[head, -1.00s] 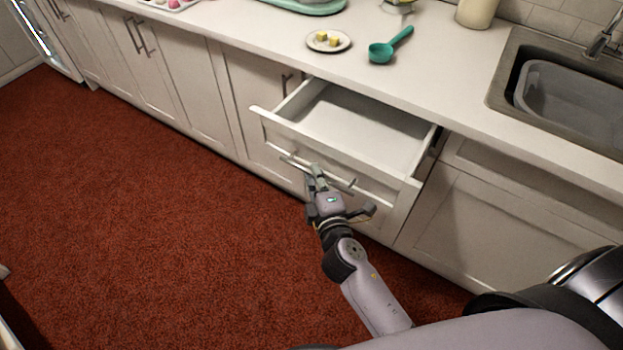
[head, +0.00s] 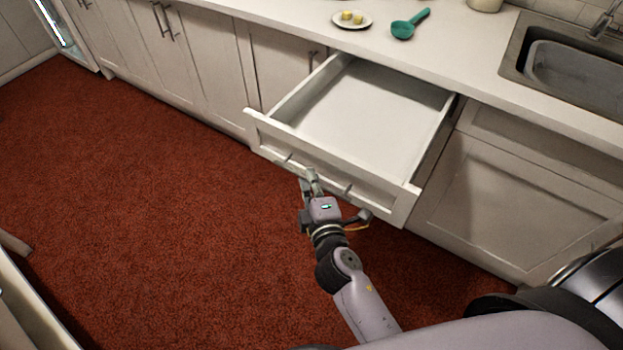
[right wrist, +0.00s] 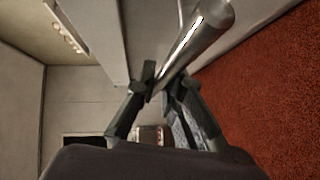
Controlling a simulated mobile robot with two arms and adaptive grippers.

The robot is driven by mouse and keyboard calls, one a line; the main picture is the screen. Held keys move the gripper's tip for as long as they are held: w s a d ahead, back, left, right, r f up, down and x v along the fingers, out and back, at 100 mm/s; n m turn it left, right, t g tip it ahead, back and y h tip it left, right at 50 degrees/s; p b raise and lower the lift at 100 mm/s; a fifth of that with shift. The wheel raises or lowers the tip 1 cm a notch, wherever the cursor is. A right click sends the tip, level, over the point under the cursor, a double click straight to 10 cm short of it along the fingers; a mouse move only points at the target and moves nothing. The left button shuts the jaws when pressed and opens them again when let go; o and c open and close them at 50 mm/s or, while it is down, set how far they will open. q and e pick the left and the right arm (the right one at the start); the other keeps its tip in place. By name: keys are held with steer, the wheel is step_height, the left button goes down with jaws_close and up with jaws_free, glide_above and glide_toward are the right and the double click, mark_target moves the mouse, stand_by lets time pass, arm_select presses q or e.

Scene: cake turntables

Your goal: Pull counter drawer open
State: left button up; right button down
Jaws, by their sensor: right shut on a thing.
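The counter drawer (head: 375,105) is pulled well out from the cabinet, and its white inside is empty. Its bar handle (head: 338,187) runs across the front panel and is partly hidden by my gripper. My right gripper (head: 311,178) is shut on the handle near its middle. In the right wrist view, the metal handle (right wrist: 197,40) passes between the fingers of my right gripper (right wrist: 160,88). My left gripper is not in view.
The white counter (head: 470,60) above holds a small plate (head: 352,20) with yellow pieces and a green scoop (head: 404,28). A sink (head: 575,75) is at the right. Red carpet (head: 150,220) lies clear in front of the cabinets.

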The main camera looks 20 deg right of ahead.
steer(key=c, duration=1.7)
jaws_free()
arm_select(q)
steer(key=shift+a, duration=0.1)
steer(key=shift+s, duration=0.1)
